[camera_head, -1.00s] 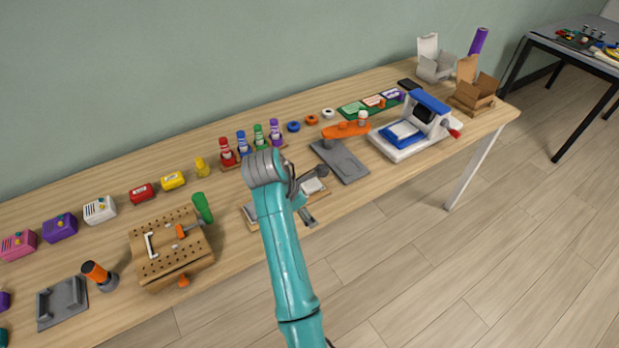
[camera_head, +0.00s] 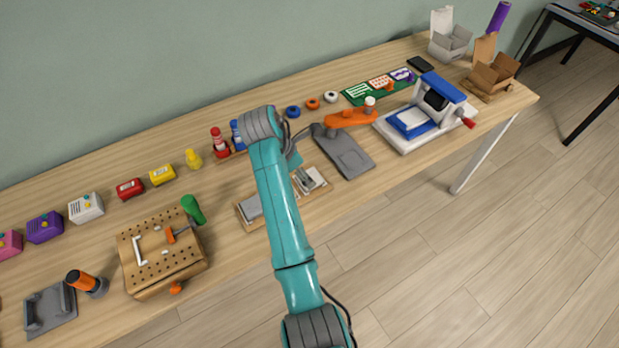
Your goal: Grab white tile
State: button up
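A shallow wooden tray (camera_head: 283,215) lies near the table's front edge. A grey tile (camera_head: 251,208) shows at its left end, and a white tile (camera_head: 318,177) shows at its right end. My teal arm crosses in front of the tray and hides its middle. My gripper (camera_head: 304,183) shows only as a small grey shape over the right part of the tray, just left of the white tile. It is too small and partly hidden to tell whether its fingers are open or touch the tile.
An orange-armed press (camera_head: 345,157) stands right of the tray, with a blue-and-white machine (camera_head: 425,115) beyond. A wooden pegboard block (camera_head: 160,258) with tools and a green cylinder (camera_head: 193,209) stand left. Coloured bottles (camera_head: 220,143) stand behind, partly covered by my arm.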

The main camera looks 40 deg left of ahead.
jog(key=shift+w+x, duration=0.1)
jog(key=shift+x, duration=1.25)
jog(key=shift+w+x, duration=0.15)
jog(key=shift+x, duration=1.15)
jog(key=shift+a, duration=0.15)
jog(key=c, duration=1.2)
